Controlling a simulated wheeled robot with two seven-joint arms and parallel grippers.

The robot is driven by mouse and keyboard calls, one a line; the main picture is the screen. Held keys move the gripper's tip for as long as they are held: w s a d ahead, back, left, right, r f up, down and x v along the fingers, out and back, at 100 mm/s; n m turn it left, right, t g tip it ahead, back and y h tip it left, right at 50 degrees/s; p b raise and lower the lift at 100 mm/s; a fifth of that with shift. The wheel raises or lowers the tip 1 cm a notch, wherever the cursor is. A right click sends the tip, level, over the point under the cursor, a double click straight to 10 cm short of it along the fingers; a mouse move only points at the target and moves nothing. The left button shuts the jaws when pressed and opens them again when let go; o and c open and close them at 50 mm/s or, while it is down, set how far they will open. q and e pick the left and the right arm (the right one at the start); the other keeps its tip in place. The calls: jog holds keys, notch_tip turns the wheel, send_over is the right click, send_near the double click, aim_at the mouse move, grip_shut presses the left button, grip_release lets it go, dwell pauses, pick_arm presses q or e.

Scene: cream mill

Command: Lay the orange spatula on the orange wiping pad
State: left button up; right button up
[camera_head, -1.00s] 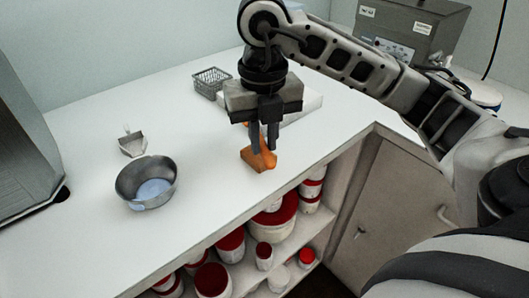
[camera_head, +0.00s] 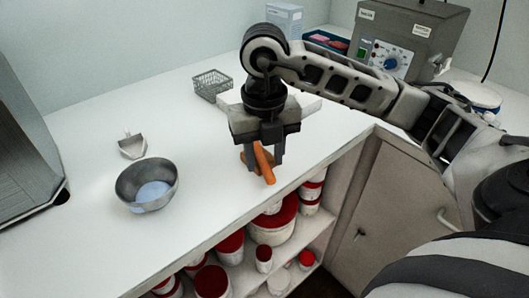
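The orange spatula (camera_head: 266,172) shows as a narrow orange bar between and below the fingers of my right gripper (camera_head: 265,165). Its near end points toward the counter's front edge. The orange wiping pad (camera_head: 244,156) shows only as a small patch beside the left finger; the gripper hides the rest. The spatula appears to lie across the pad, but the contact is hidden. The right gripper points down, with its fingers spread on either side of the spatula and gaps beside it. My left gripper is not in view.
A metal bowl (camera_head: 147,186) and a small scoop (camera_head: 132,147) stand on the left of the white counter (camera_head: 95,135). A wire basket (camera_head: 211,85) and a white slab (camera_head: 309,103) are behind the gripper. Red-lidded tubs (camera_head: 273,226) fill the shelf below.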

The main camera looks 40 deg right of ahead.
aim_at(264, 162)
jog(key=shift+r, duration=0.35)
pick_arm(q)
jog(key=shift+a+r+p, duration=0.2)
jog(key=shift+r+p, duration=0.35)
jog(key=shift+p, duration=0.7)
pick_arm(e)
notch_tip(264, 162, up, 12)
jog(key=shift+f, duration=0.2)
